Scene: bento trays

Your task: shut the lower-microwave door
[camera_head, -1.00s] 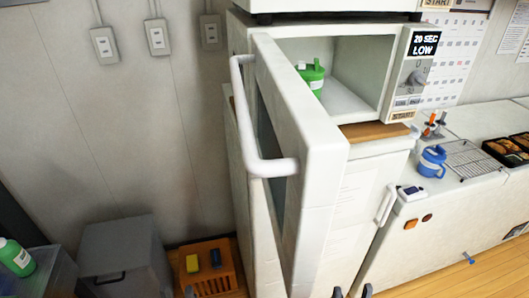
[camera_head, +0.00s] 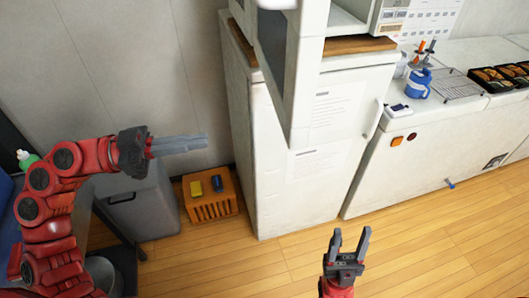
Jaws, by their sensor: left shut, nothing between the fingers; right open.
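The lower-microwave door (camera_head: 302,75) is white and stands swung open at the top middle, its upper part cut off by the frame. A bit of its white handle (camera_head: 277,4) shows at the top edge. The microwave body (camera_head: 389,18) is at the top right of the door, with only its lower part in view. My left gripper (camera_head: 206,142) is shut and empty, to the left of the door and lower, apart from it. My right gripper (camera_head: 350,234) is open and empty, low in front of the white cabinet, apart from the door.
The white cabinet (camera_head: 262,165) stands under the microwave. An orange crate (camera_head: 212,206) with a yellow and a blue item sits on the floor beside a grey bin (camera_head: 140,205). At right, a white counter (camera_head: 420,135) holds a blue jug (camera_head: 418,84) and a rack. The wooden floor in front is clear.

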